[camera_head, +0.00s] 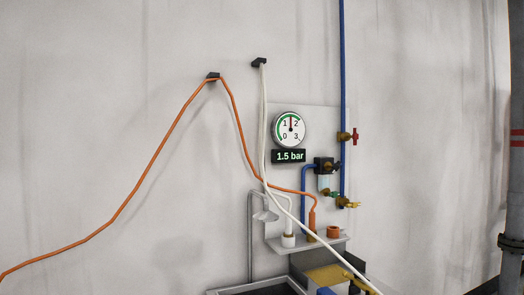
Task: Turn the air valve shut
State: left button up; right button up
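A blue pipe (342,70) runs down the wall on the right of a pale panel. A brass valve with a red handle (355,136) sits on this pipe. Lower down are a small green handle (334,194) and a brass fitting with a yellow handle (349,203). No label shows which of these is the air valve. A round gauge (290,129) has its needle pointing up between 1 and 2. The display (289,156) below it reads 1.5 bar. Neither of my grippers is in view.
An orange hose (141,192) and a white hose (264,120) hang from black wall hooks. A small shelf (322,243) juts out below the panel. A grey-framed tray (262,289) and a tan block (325,275) are at the bottom. A dark column (516,180) stands at far right.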

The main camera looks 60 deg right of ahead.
aim_at(355, 135)
jog(key=z, duration=2.25)
jog(key=i+l+z, duration=0.1)
jog(key=i+l, duration=1.05)
jog(key=i+l+z, duration=0.15)
jog(key=i+z, duration=0.2)
jog(key=i, duration=0.2)
